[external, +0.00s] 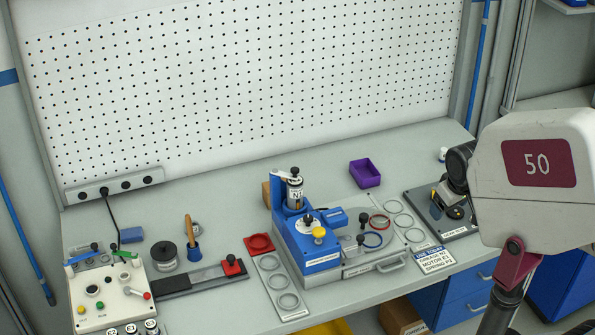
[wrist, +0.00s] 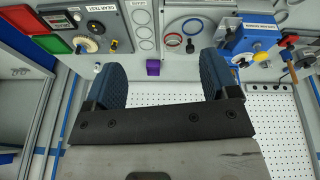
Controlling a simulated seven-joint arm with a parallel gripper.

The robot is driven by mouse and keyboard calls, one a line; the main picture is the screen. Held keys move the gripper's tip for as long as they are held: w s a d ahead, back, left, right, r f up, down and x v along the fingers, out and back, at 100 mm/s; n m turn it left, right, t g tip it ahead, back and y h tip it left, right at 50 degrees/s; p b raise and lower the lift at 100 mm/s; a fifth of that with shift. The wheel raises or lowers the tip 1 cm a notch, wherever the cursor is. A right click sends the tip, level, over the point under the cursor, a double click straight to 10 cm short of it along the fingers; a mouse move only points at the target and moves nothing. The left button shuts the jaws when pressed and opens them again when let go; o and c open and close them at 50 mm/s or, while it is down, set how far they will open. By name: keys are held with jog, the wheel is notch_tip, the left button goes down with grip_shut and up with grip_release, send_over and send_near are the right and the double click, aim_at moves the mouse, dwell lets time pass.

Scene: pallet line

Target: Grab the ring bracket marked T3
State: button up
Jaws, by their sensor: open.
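No T3 mark is legible in either view, so I cannot tell which part is the ring bracket marked T3. The red ring (wrist: 174,40) and blue ring (wrist: 192,25) also show upside down in the wrist view. My gripper (wrist: 160,80) is open, with nothing seen between its two dark blue fingers. The rings appear beyond the fingertips, apart from them.
The blue station (external: 310,240) holds an N1 canister (external: 295,191). Nearby are a purple bin (external: 365,173), a strip with round recesses (external: 279,281), a red square holder (external: 259,244) and a USE TODAY card (external: 434,260). A pegboard (external: 240,80) backs the bench.

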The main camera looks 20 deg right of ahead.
jog(key=w+a+r+n+t, duration=0.25)
jog(key=w+n, duration=0.35)
jog(key=w, duration=0.3)
jog(key=w+a+r+n+t, duration=0.1)
jog(key=w+a+n, duration=0.35)
jog(key=w, duration=0.45)
jog(key=w+a+n+t+y, duration=0.2)
jog(key=w+a+n+y, duration=0.1)
jog(key=w+a+n, duration=0.9)
jog(key=w+a+n+t+y, duration=0.2)
jog(key=w+a+n, duration=0.75)
jog(key=a, duration=0.55)
jog(key=w+a+f+n+y, duration=0.25)
jog(key=a+n, duration=0.25)
jog(key=a, duration=0.3)
jog(key=w+a+f+n+y, duration=0.1)
jog(key=a+f+n+y, duration=0.15)
jog(key=a+n, duration=0.45)
jog(key=shift+m+h, duration=0.4)
jog(key=shift+m, duration=0.5)
jog(key=f, duration=0.8)
jog(key=a+f, duration=0.1)
jog(key=f, duration=1.6)
jog(key=shift+a+f, duration=0.35)
jog(key=shift+a, duration=0.05)
jog(key=shift+w+a, duration=0.1)
jog(key=shift+x, duration=1.2)
